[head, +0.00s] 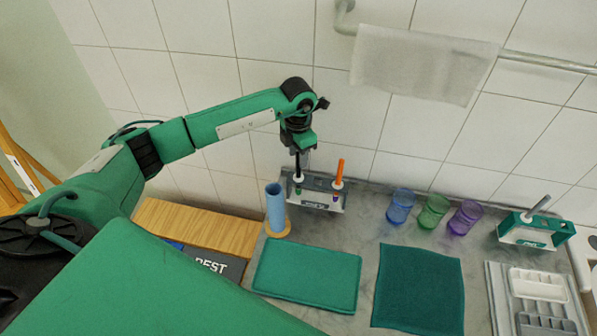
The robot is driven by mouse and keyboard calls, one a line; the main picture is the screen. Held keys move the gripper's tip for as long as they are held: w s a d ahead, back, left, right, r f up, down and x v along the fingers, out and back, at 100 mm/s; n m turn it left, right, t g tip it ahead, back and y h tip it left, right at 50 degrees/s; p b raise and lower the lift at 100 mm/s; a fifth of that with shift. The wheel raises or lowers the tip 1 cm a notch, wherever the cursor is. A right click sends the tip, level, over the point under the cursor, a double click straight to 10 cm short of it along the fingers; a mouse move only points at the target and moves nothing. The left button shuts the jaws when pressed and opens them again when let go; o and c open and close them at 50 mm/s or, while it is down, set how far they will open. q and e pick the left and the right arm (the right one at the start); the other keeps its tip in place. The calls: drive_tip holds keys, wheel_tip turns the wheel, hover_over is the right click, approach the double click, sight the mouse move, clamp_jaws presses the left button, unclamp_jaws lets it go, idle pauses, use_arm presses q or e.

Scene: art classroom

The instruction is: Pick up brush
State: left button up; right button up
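A white brush holder (318,198) stands at the back left of the grey counter, against the tiled wall. It holds a brush with an orange handle (339,172) and a brush with a black handle (298,166), both upright. My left gripper (302,157) points down from above, at the top of the black handle. The fingers are small and partly hidden, so I cannot tell whether they are closed on it. Another brush with a grey handle (540,205) rests in a green and white holder (533,230) at the right. My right gripper is out of view.
A blue cylinder (276,208) stands left of the white holder. Blue (400,206), green (433,211) and purple (466,217) cups stand mid-counter. Two green mats (308,275) (419,290) lie in front. A grey tray (501,292) is right. A towel (422,65) hangs above.

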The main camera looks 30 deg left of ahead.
sight(298, 176)
use_arm(q)
wheel_tip(298, 176, down, 3)
drive_tip(key=shift+d+p, duration=0.1)
drive_tip(key=shift+p, duration=0.65)
drive_tip(key=shift+f, duration=0.3)
drive_tip(key=shift+w, duration=0.1)
drive_tip(key=c, duration=0.9)
clamp_jaws()
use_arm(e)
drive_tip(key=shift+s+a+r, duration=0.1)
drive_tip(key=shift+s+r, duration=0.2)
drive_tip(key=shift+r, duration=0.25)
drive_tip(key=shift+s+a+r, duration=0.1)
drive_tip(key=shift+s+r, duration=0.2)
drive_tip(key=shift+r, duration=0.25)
use_arm(q)
drive_tip(key=shift+r, duration=0.2)
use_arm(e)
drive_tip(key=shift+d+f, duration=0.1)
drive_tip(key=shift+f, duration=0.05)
